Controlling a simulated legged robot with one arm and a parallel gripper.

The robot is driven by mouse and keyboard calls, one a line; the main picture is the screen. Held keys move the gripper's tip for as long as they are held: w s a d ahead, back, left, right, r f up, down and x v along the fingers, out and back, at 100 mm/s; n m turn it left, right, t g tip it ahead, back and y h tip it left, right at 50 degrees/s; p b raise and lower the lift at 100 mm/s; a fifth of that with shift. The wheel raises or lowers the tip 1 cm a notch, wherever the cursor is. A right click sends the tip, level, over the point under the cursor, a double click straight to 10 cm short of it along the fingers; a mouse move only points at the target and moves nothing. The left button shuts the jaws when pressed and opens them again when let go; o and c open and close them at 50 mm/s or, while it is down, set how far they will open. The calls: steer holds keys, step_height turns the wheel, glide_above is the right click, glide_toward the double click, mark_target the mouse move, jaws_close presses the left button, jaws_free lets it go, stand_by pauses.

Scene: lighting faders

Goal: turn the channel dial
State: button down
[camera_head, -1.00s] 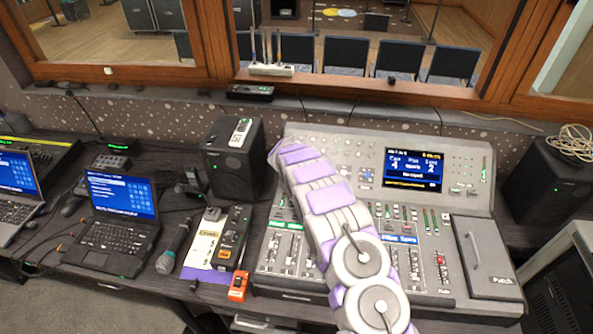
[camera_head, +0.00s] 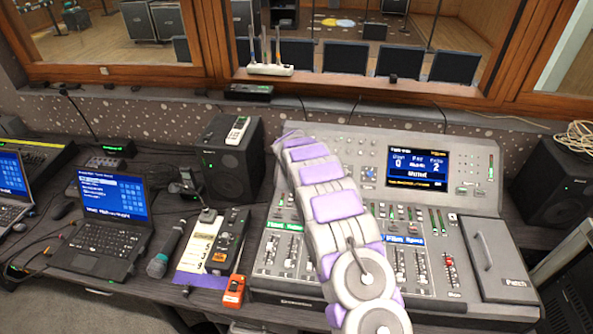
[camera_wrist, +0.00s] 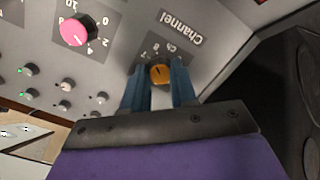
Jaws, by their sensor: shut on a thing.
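The channel dial (camera_wrist: 160,72) is a small orange knob with a pointer line, under a dark label reading "Channel" in the wrist view, where the writing appears upside down. My gripper (camera_wrist: 160,88) has its two blue fingers on either side of the dial and is shut on it. In the head view my arm reaches over the left part of the grey mixing console (camera_head: 480,205) and hides the dial and the fingertips. The console's screen (camera_head: 417,169) shows a 0 at left and a 2 at right.
A pink knob (camera_wrist: 75,30) and several small grey knobs are left of the dial in the wrist view. A black speaker (camera_head: 232,160) stands left of the console.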

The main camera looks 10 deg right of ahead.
steer(key=shift+f+m+b, duration=0.1)
steer(key=shift+m+b, duration=0.8)
steer(key=shift+m, duration=0.5)
steer(key=c, duration=0.9)
jaws_free()
steer(key=shift+s+r, duration=0.1)
steer(key=shift+r, duration=0.1)
steer(key=p+v, duration=0.2)
steer(key=v, duration=1.5)
steer(key=shift+s+d, duration=0.1)
steer(key=shift+s, duration=0.1)
